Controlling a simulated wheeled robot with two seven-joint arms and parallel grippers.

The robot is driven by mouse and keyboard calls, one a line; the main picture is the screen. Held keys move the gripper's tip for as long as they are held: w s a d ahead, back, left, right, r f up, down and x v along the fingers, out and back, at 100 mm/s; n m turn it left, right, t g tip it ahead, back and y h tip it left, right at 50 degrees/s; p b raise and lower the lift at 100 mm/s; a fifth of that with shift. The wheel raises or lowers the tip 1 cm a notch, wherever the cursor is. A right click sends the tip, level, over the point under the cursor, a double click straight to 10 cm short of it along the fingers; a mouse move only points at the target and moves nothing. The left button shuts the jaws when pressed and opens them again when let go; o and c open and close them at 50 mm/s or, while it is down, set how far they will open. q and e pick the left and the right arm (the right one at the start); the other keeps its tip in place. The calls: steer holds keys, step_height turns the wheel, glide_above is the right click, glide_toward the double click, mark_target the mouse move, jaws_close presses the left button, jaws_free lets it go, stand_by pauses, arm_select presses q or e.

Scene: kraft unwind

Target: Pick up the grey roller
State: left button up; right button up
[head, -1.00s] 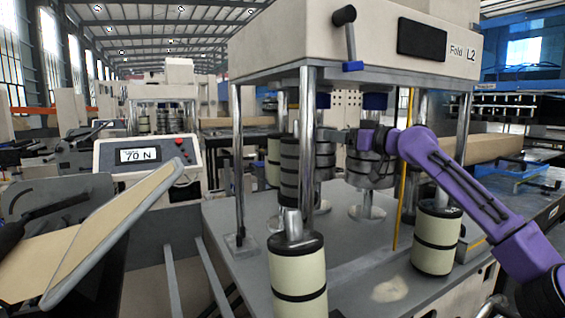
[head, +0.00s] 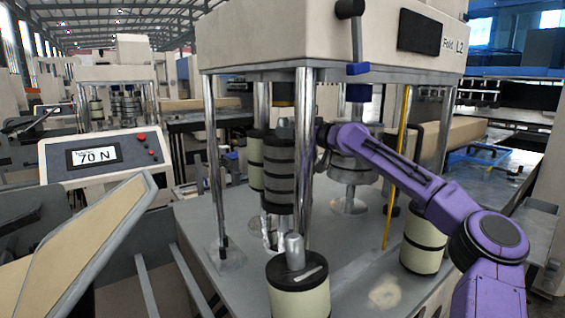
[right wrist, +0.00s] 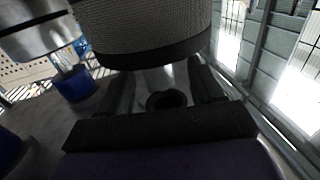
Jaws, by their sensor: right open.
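The grey roller (head: 280,178) is a dark, banded upright cylinder at the front of the folding machine, with a short metal shaft (head: 284,130) on top. My right gripper (right wrist: 163,88) is open. In the right wrist view its two dark fingers stand on either side of the shaft, and the textured roller (right wrist: 150,30) fills the top. I cannot tell whether the fingers touch the shaft. In the head view the fingers are mostly hidden behind the chrome post and roller. My left gripper is not in view.
A chrome post (head: 305,105) stands close beside the roller. Cream rollers with black bands stand in front (head: 299,300) and to the right (head: 420,240). A display reading 70 N (head: 93,156) is at left.

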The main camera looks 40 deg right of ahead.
steer(key=w+p, duration=0.2)
steer(key=w, duration=0.1)
steer(key=shift+w+d, duration=0.1)
steer(key=shift+w+f, duration=0.1)
steer(key=shift+w, duration=0.35)
steer(key=shift+s, duration=0.1)
jaws_close()
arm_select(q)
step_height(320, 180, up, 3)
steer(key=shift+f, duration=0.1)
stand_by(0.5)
arm_select(e)
steer(key=shift+r, duration=0.25)
